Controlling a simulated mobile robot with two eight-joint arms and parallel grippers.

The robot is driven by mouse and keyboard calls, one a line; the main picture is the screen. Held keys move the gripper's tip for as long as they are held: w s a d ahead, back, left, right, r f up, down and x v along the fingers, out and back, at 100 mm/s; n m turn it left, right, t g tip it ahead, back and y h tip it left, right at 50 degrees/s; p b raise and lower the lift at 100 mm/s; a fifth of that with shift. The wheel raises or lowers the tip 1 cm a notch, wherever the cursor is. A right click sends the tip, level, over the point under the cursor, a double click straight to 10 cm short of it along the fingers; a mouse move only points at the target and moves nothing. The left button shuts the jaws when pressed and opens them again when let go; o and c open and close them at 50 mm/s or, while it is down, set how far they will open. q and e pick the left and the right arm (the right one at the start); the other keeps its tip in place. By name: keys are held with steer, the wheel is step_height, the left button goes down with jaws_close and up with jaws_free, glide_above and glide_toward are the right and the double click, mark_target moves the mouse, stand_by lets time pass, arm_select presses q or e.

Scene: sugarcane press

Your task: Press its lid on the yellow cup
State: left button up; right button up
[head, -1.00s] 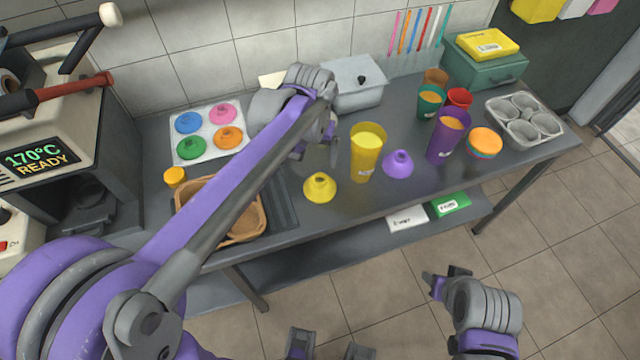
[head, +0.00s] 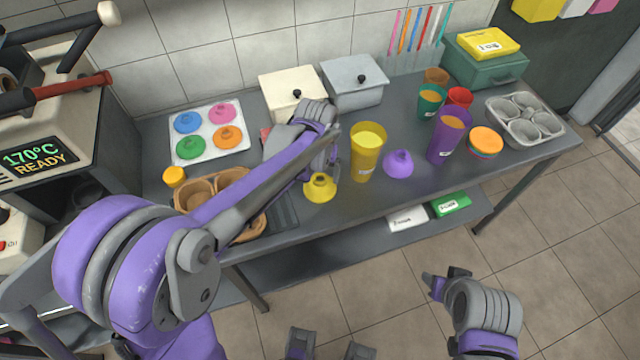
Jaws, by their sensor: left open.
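The yellow cup (head: 365,158) stands upright on the counter, filled with something yellow, with no lid on it. The yellow lid (head: 320,189), a dome with a spout, lies on the counter left of the cup. My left gripper (head: 322,168) is open and points down just above the lid, its fingers close to the spout. Its wrist and forearm partly hide the fingers, and I cannot tell whether they touch the lid. My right gripper (head: 446,278) is low at the right, away from the counter, open and empty.
A purple lid (head: 398,164) and a purple cup (head: 448,140) stand right of the yellow cup. A brown tray (head: 252,227) lies left of the yellow lid. Other lids rest on a white tray (head: 189,160). Cream (head: 284,88) and grey (head: 352,93) lidded boxes stand behind.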

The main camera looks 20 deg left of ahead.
arm_select(q)
steer(key=shift+w+f, duration=0.1)
steer(key=shift+f, duration=0.5)
jaws_close()
